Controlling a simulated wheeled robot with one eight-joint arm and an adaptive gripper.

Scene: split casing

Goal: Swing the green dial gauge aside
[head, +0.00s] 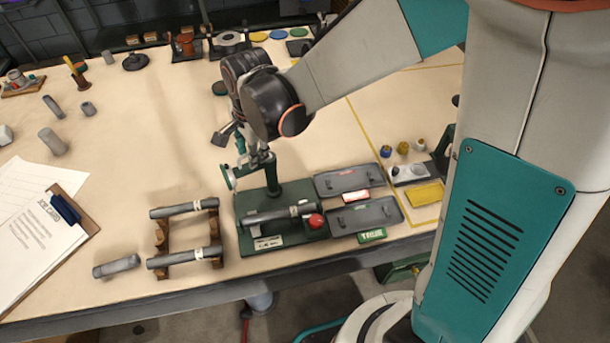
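The green dial gauge (229,177) is small in the head view, seen nearly edge-on, at the left of a green post (272,178). The post rises from a green base (245,207), which has a grey cylinder (272,214) lying across it and a red knob (316,220) at its right end. My gripper (241,146) is just above the gauge and near the top of the post. My dark wrist hides part of it. I cannot tell whether its fingers touch the gauge or whether they are open or shut.
A wooden rack (163,233) with two grey cylinders stands left of the base, and a loose cylinder (117,267) lies beside it. Two grey trays (349,180) sit to the right. A clipboard (75,215) lies at far left. The table behind the rack is mostly clear.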

